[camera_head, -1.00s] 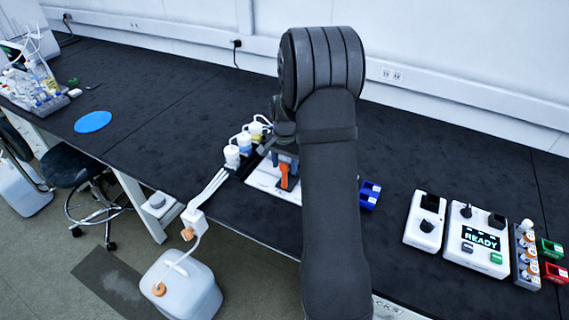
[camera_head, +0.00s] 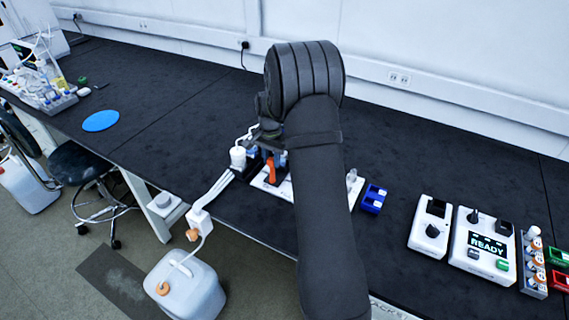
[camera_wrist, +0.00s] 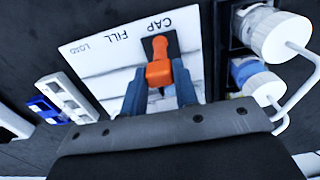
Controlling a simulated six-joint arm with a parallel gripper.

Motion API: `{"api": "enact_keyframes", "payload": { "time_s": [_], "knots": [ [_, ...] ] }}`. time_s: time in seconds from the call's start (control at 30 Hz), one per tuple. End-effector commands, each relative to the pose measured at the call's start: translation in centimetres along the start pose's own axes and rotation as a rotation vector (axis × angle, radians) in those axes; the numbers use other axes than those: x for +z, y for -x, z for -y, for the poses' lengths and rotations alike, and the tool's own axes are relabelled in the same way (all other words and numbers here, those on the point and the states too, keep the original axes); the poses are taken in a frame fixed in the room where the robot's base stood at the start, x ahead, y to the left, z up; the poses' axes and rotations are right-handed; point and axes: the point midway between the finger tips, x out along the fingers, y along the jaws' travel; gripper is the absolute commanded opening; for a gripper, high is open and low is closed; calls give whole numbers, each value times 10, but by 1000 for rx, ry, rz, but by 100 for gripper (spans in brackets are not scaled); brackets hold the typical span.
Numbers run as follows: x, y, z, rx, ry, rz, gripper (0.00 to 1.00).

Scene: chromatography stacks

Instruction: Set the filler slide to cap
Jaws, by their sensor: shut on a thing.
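The filler slide's orange handle (camera_wrist: 160,72) sits on a dark block on a white panel (camera_wrist: 95,62) labelled LOAD, FILL and CAP. In the wrist view the handle and its block are in line with the CAP label. My gripper (camera_wrist: 160,84) is shut on the orange handle, with a blue-grey finger on each side. In the head view the orange handle (camera_head: 271,170) shows at the left end of the white base (camera_head: 283,188), beside my arm. My arm hides much of the base there.
White-capped bottles (camera_wrist: 272,38) with tubes stand close to the right of my gripper in the wrist view. A blue rack (camera_head: 374,199) and a READY console (camera_head: 482,243) lie to the right in the head view. A jug (camera_head: 187,287) stands on the floor.

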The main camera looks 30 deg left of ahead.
Motion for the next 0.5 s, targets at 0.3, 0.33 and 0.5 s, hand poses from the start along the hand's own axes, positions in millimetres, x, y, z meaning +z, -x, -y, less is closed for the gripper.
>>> {"api": "enact_keyframes", "payload": {
  "time_s": [0.3,0.33,0.5],
  "knots": [
    [-1,1,11,-5,0,-5,0],
    [-1,1,12,-6,0,-5,0],
    [-1,1,12,-6,0,-5,49]
  ]
}}
